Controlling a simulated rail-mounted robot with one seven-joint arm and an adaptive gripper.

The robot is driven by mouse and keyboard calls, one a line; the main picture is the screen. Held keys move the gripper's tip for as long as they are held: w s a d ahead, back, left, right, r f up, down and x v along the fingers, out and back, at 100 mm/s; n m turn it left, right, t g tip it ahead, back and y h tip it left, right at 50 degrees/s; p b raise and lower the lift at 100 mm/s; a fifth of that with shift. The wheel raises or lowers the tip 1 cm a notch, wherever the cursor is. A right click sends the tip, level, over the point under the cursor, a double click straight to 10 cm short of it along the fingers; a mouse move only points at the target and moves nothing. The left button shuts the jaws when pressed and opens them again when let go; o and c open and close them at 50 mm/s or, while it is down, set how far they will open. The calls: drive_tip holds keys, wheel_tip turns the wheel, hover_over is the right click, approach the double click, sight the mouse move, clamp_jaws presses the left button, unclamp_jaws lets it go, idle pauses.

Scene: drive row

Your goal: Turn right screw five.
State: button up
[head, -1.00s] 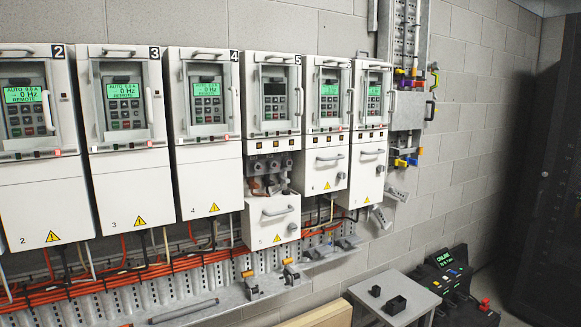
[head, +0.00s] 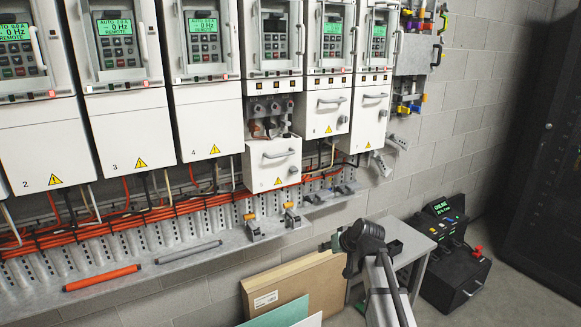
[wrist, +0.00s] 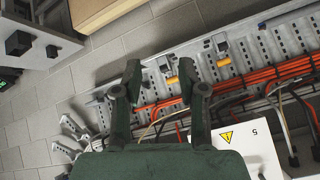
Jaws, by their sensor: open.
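Drive five (head: 273,62) stands between drive four (head: 210,110) and another drive on its right. Its display is dark. Its lower front cover (head: 272,163) sits lowered, baring a terminal row (head: 268,108) with several round dark heads. The right screw is too small to make out for certain. The cover marked 5 also shows upside down in the wrist view (wrist: 240,145). My gripper (head: 335,242) is low at the right, in front of the wall and well below drive five. In the wrist view its two fingers (wrist: 160,82) are apart with nothing between them.
A perforated tray with orange cables (head: 160,213) runs below the drives. An orange bar (head: 102,277) and a grey bar (head: 188,252) lie on its ledge. Boards (head: 290,285) lean below. A small table (head: 415,240) and a black console (head: 450,265) stand right.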

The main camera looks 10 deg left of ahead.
drive_tip(key=w+a+r+n+t+y, duration=0.1)
drive_tip(key=w+a+r+t, duration=0.15)
drive_tip(key=r, duration=0.65)
drive_tip(key=w+a+r+n+t+y, duration=0.1)
drive_tip(key=w+r, duration=0.2)
drive_tip(key=r, duration=0.6)
drive_tip(key=n+t+y, duration=0.3)
drive_tip(key=t, duration=0.1)
approach(289, 104)
drive_tip(key=p+x, duration=0.4)
drive_tip(key=x, duration=0.3)
drive_tip(key=shift+w+a+r+p, duration=0.15)
drive_tip(key=shift+w+p, duration=0.1)
drive_tip(key=shift+p, duration=0.15)
drive_tip(key=shift+w+a, duration=0.4)
drive_tip(key=shift+w, duration=0.15)
clamp_jaws()
